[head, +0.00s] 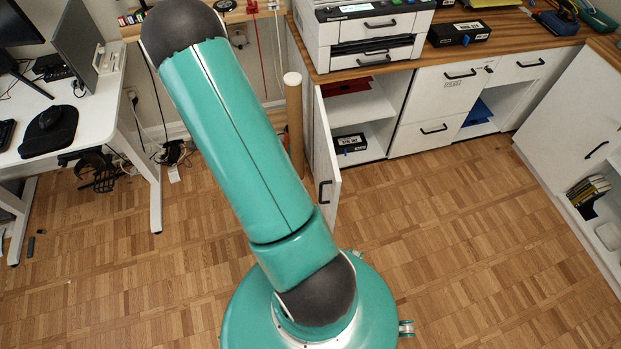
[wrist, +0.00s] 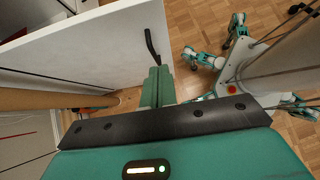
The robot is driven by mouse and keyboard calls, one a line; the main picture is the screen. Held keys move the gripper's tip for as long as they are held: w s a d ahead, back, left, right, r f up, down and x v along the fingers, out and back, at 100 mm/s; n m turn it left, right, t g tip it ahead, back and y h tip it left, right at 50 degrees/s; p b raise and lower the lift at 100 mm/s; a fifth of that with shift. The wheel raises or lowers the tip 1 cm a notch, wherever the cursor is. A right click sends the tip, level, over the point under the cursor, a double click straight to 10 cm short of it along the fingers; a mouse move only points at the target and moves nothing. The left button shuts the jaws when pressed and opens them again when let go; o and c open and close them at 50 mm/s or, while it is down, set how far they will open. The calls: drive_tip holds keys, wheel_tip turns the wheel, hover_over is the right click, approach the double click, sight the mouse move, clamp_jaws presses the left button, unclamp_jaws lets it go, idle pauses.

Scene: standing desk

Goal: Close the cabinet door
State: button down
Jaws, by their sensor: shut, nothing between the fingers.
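The white cabinet door (head: 326,150) stands wide open in the head view, swung out from the left end of the low cabinet (head: 400,125). Its black handle (head: 323,192) is near its free edge. In the wrist view the door (wrist: 95,48) fills the upper left, with its handle (wrist: 151,45) just beyond my fingertips. My gripper (wrist: 158,72) is shut and empty, its green fingers close to the door by the handle. I cannot tell whether they touch it. In the head view my gripper is not visible.
A tall brown tube (head: 294,120) stands left of the door and also shows in the wrist view (wrist: 60,98). A printer (head: 362,35) sits on the cabinet top. The white desk (head: 100,100) is at left. The wooden floor (head: 450,230) at right is clear.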

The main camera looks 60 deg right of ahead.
approach(333, 187)
wheel_tip(333, 187, down, 3)
drive_tip(key=s, duration=0.1)
drive_tip(key=s+d, duration=0.1)
drive_tip(key=s, duration=0.1)
drive_tip(key=shift+d+f, duration=0.3)
drive_tip(key=shift+d, duration=0.1)
drive_tip(key=shift+s+d, duration=0.2)
drive_tip(key=shift+d, duration=0.1)
